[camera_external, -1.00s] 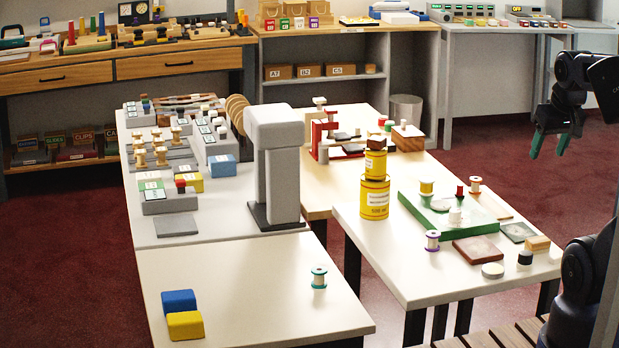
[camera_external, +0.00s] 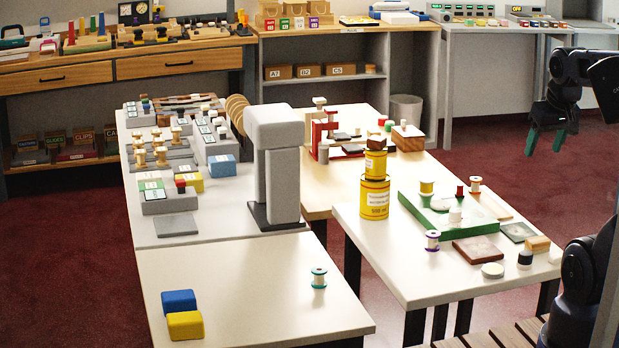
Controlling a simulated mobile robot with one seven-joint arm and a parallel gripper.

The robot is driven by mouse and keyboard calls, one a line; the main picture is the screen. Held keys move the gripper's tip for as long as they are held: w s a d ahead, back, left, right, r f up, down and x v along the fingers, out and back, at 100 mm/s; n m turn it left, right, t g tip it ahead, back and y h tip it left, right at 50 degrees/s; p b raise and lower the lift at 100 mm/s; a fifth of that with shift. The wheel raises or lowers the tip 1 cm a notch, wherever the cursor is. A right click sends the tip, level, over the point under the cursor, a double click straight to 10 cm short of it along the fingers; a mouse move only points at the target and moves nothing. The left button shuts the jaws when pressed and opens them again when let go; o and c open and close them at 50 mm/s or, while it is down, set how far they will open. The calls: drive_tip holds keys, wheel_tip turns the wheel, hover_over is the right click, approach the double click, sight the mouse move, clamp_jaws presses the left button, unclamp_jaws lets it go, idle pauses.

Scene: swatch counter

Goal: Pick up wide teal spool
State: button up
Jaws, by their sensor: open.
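A teal spool (camera_external: 319,278) with a pale middle stands upright on the front white table (camera_external: 250,312), toward its right side. Teal flanges show at its top and bottom. No other teal spool is clear to me. My gripper (camera_external: 545,142) has dark green fingers and hangs at the upper right, over the red floor, beyond the right table. It is open and empty, far from the teal spool, with its fingers pointing down.
Blue (camera_external: 179,301) and yellow (camera_external: 185,325) blocks lie left on the front table. A tall grey press (camera_external: 277,165) stands behind it. The right table holds stacked yellow cans (camera_external: 374,198), a green tray (camera_external: 440,231) and a purple spool (camera_external: 432,240).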

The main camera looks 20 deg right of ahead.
drive_tip(key=w+a+n+g, duration=0.1)
drive_tip(key=w+a+n, duration=0.4)
drive_tip(key=w, duration=0.7)
drive_tip(key=n+g, duration=0.3)
drive_tip(key=n, duration=0.8)
hover_over(319, 270)
wheel_tip(319, 270, down, 29)
drive_tip(key=shift+w+r, duration=0.1)
drive_tip(key=shift+r, duration=0.05)
wheel_tip(319, 270, down, 10)
drive_tip(key=shift+f, duration=0.1)
drive_tip(key=c, duration=1)
